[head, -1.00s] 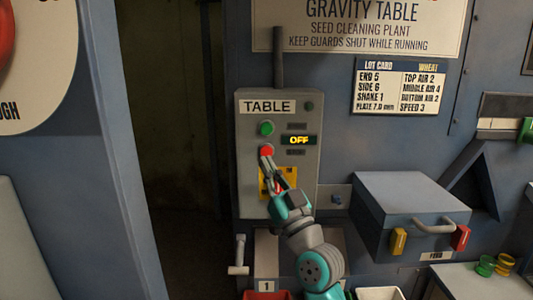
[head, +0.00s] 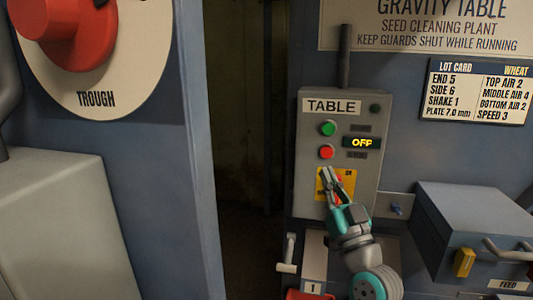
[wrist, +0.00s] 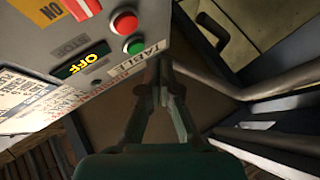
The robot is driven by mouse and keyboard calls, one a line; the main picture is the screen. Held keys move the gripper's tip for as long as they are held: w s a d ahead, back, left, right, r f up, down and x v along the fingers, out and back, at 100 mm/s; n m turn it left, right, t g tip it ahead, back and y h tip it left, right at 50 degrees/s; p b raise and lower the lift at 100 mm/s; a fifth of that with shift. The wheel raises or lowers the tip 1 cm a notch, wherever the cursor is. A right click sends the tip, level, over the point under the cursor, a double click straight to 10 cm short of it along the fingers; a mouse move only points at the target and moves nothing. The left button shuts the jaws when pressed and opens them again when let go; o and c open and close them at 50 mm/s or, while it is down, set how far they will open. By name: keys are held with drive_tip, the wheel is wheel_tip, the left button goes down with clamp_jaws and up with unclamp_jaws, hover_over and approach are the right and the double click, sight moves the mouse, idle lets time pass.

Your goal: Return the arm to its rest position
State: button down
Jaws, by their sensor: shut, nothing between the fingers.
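My gripper (head: 329,178) is shut and empty in the head view. Its fingertips lie in front of the yellow plate on the grey TABLE control box (head: 308,135), below the red button (head: 326,152), and do not touch that button in the picture. The green button (head: 328,128) is above the red one. The display (head: 362,142) reads OFF. In the wrist view my gripper (wrist: 160,72) points past the box's TABLE label edge, with the red button (wrist: 124,23) and green button (wrist: 134,46) to the upper left.
A dark gap (head: 245,150) lies left of the box. A grey feed box (head: 470,225) with a handle and yellow latch juts out at right. A red knob (head: 72,32) on a TROUGH dial is at upper left. A small lever (head: 288,255) stands below the box.

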drive_tip(key=s+f+m+g+h, duration=0.1)
drive_tip(key=s+f+h, duration=0.1)
drive_tip(key=s+f, duration=0.7)
drive_tip(key=s+f+m+g+h, duration=0.15)
drive_tip(key=s+f, duration=0.25)
drive_tip(key=f, duration=0.8)
drive_tip(key=s+f+m+g+h, duration=0.1)
drive_tip(key=s+f+g+h, duration=0.1)
drive_tip(key=s+f, duration=0.7)
drive_tip(key=s+f+g, duration=0.2)
drive_tip(key=s+f, duration=0.2)
drive_tip(key=s, duration=1)
drive_tip(key=s+f+n+g, duration=0.1)
drive_tip(key=s+f+g, duration=0.2)
drive_tip(key=s, duration=1.2)
drive_tip(key=shift+f, duration=0.55)
drive_tip(key=shift+s, duration=0.1)
